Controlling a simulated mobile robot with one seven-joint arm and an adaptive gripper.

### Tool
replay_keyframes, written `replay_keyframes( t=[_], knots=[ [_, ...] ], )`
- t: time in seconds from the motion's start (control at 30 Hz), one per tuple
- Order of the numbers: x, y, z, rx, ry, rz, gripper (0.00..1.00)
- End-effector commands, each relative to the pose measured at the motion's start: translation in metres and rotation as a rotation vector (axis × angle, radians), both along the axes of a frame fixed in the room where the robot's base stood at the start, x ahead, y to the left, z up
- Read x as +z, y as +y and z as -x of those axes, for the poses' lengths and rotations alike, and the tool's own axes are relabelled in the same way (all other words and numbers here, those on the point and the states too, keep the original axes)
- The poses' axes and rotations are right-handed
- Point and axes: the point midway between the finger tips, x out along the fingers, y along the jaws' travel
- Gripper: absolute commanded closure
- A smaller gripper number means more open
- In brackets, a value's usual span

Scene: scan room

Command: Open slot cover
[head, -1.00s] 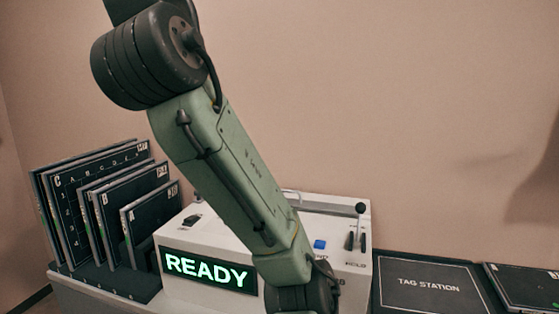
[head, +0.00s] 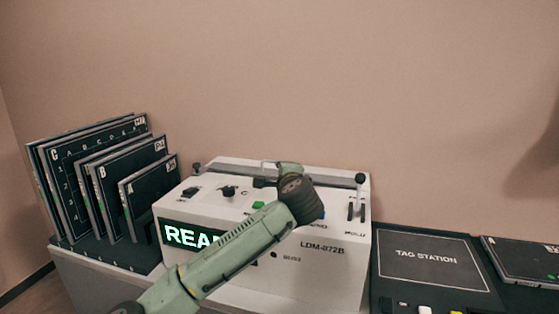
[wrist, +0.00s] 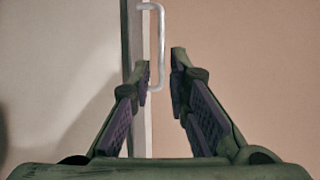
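The slot cover appears to be the pale strip (head: 325,174) along the top back of the white machine (head: 335,275). Its metal bar handle (wrist: 161,45) shows in the wrist view, ahead of and between my fingertips. The handle also shows in the head view (head: 268,163), partly behind my wrist. My gripper (wrist: 163,68) is open, with its two dark padded fingers apart on either side of the handle's near end. I cannot tell whether either finger touches it. In the head view my arm hides most of my gripper.
The machine's display (head: 186,235) is lit green, partly covered by my arm. A lever (head: 360,182) stands at the top right. Several dark plates (head: 70,190) stand in a rack at left. A tag station (head: 428,256) and a dark panel (head: 525,258) lie at right.

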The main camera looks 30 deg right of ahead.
Motion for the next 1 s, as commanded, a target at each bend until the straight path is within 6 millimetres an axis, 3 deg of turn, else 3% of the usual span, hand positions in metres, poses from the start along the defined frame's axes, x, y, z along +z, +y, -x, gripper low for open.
replay_keyframes(
  t=[0.6,1.0],
  knots=[
    [-0.015,-0.041,-0.085,0.0,-0.001,-0.002,0.83],
    [-0.018,-0.045,-0.094,-0.001,-0.002,0.0,0.83]
  ],
)
